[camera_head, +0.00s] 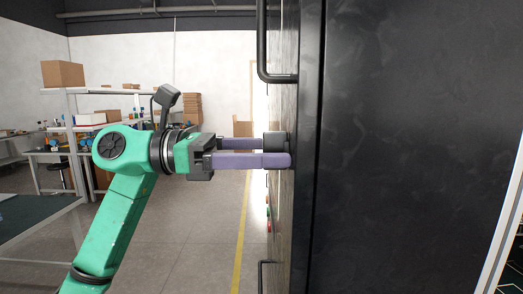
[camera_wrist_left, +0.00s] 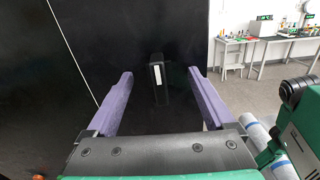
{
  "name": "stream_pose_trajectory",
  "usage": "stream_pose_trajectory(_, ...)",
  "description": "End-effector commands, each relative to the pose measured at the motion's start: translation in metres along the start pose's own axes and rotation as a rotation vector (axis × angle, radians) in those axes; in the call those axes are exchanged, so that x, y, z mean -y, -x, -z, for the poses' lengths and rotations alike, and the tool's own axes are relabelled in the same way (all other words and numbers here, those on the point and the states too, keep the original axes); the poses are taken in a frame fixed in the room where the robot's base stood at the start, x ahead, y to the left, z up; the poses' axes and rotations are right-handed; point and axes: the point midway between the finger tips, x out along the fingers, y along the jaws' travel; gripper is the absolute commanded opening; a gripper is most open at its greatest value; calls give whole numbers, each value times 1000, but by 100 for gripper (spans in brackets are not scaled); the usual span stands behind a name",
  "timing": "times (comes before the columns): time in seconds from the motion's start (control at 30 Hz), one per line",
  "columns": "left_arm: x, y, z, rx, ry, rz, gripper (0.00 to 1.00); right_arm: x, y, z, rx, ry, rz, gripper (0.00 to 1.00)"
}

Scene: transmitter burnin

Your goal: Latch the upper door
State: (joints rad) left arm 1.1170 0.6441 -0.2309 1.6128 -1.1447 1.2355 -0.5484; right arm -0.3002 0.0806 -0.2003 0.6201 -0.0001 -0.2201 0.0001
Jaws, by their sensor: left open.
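The upper door is a dark panel (camera_wrist_left: 120,60) in the left wrist view. In the head view its front is seen nearly edge-on. A black latch handle (camera_wrist_left: 157,80) with a white strip stands upright on it; a dark round part (camera_head: 274,142) at the fingertips in the head view looks like the same latch. My left gripper (camera_head: 275,151) is open with long purple fingers. Its fingers (camera_wrist_left: 163,74) lie to either side of the latch, apart from it in the wrist view. I cannot tell whether the latch is turned. My right gripper is out of view.
A black bar handle (camera_head: 262,45) sticks out above my gripper, and another handle (camera_head: 264,275) is below. The cabinet's dark side (camera_head: 420,130) fills the right. Shelves and workbenches stand at the left. The grey floor (camera_head: 205,225) between is clear.

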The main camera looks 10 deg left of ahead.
Motion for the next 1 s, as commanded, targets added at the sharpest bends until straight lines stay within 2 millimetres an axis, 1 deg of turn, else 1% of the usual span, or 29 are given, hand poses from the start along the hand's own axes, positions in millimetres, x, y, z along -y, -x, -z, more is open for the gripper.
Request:
stream_pose_trajectory(0.17,0,1,0,1,0,0,88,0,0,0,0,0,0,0)
stream_pose_trajectory(0.23,0,4,0,1,0,-2,88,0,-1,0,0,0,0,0)
stream_pose_trajectory(0.73,0,54,0,1,0,-2,88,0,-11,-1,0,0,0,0)
stream_pose_trajectory(0.83,0,60,0,0,0,-2,88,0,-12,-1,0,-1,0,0)
stream_pose_trajectory(1.0,0,60,0,1,0,0,88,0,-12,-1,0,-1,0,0)
